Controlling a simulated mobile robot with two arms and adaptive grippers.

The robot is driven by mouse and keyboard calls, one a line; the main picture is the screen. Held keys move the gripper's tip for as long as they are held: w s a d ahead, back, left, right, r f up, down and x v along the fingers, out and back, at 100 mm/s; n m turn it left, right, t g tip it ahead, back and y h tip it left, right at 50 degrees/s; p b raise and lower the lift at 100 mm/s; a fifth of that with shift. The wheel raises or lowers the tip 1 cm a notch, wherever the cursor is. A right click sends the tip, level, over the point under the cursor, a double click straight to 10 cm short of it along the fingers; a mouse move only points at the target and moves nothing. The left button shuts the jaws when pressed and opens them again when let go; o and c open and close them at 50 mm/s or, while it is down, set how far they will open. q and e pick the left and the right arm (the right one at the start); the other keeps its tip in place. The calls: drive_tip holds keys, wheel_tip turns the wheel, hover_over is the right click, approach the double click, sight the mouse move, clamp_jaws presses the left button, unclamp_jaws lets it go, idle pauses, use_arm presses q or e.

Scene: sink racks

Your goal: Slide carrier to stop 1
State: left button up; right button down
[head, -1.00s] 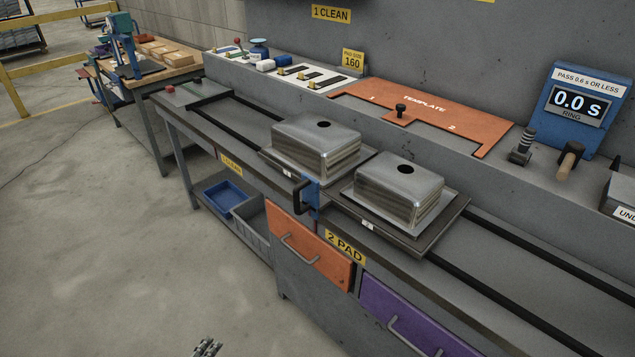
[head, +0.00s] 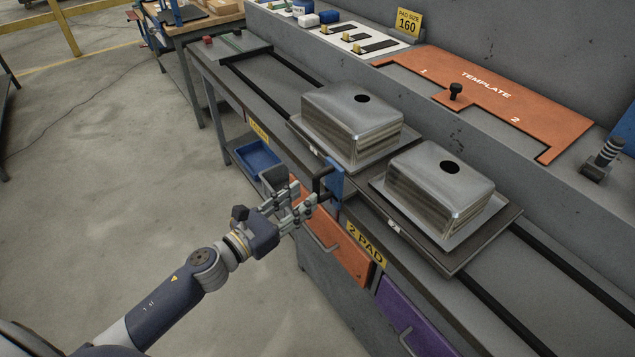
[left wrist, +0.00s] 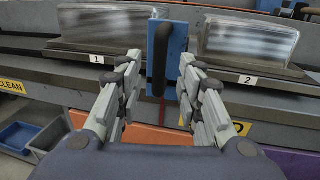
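The carrier has two dark plates on black rails, each bearing a steel sink bowl, upside down with a round hole on top: sink 1 (head: 350,118) and sink 2 (head: 438,186). A blue bracket (head: 336,182) with a black handle (head: 318,180) sits at the front between the plates. My left gripper (head: 304,195) is open, its fingertips at the handle. In the left wrist view the black handle (left wrist: 159,55) stands upright between the spread fingers (left wrist: 160,75); I cannot tell whether they touch it. My right gripper is not in view.
An orange template plate (head: 490,92) marked 1 and 2 lies on the ledge behind. The rails (head: 265,88) are clear at the left, up to a grey end plate (head: 228,47). An orange drawer (head: 345,262) and a purple drawer (head: 410,318) are below the bench.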

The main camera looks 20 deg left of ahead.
sight(314, 189)
use_arm(q)
drive_tip(key=p+x, duration=0.1)
drive_tip(key=x, duration=0.5)
clamp_jaws()
